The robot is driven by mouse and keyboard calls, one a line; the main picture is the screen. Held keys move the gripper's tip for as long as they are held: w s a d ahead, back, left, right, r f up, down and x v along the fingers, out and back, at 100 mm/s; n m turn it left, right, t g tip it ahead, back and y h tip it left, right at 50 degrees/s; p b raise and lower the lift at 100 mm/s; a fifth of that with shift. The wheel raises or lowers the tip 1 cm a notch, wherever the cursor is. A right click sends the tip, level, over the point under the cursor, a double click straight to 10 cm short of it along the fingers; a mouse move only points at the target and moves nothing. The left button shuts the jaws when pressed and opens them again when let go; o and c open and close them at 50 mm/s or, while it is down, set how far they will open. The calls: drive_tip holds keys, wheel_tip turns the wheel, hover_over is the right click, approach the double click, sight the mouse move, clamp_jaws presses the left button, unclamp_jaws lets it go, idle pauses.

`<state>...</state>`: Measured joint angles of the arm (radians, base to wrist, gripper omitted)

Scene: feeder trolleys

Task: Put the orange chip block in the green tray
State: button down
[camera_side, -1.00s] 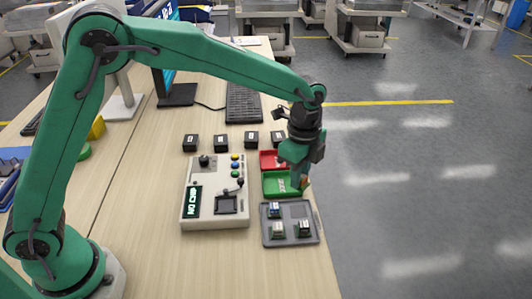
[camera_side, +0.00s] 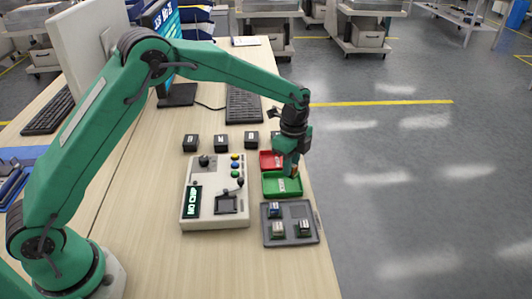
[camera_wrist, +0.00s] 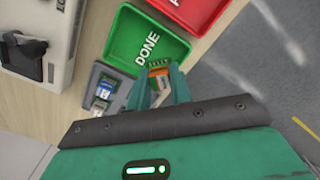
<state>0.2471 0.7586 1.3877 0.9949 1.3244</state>
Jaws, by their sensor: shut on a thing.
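My gripper (camera_side: 293,168) is shut on the orange chip block (camera_wrist: 159,72), which shows between the fingers in the wrist view. In the side view the block is a small orange patch (camera_side: 294,173) at the fingertips. It is held above the right part of the green tray (camera_side: 269,186). The green tray (camera_wrist: 178,48) has "DONE" in white on its floor, and no block is seen lying in it. The fingers hide part of the block.
A red tray (camera_side: 266,160) lies behind the green one. A grey tray (camera_side: 312,238) in front holds several other blocks, one with blue on top (camera_side: 274,209). A control box (camera_side: 215,180) stands at left, with dark blocks (camera_side: 221,142) behind it. The table edge is close at right.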

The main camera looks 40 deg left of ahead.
drive_tip(key=shift+f, duration=2)
drive_tip(key=shift+f, duration=0.15)
drive_tip(key=c, duration=1.5)
unclamp_jaws()
drive_tip(key=shift+c, duration=0.2)
wheel_tip(320, 180, up, 12)
drive_tip(key=shift+f, duration=0.15)
drive_tip(key=shift+r, duration=0.35)
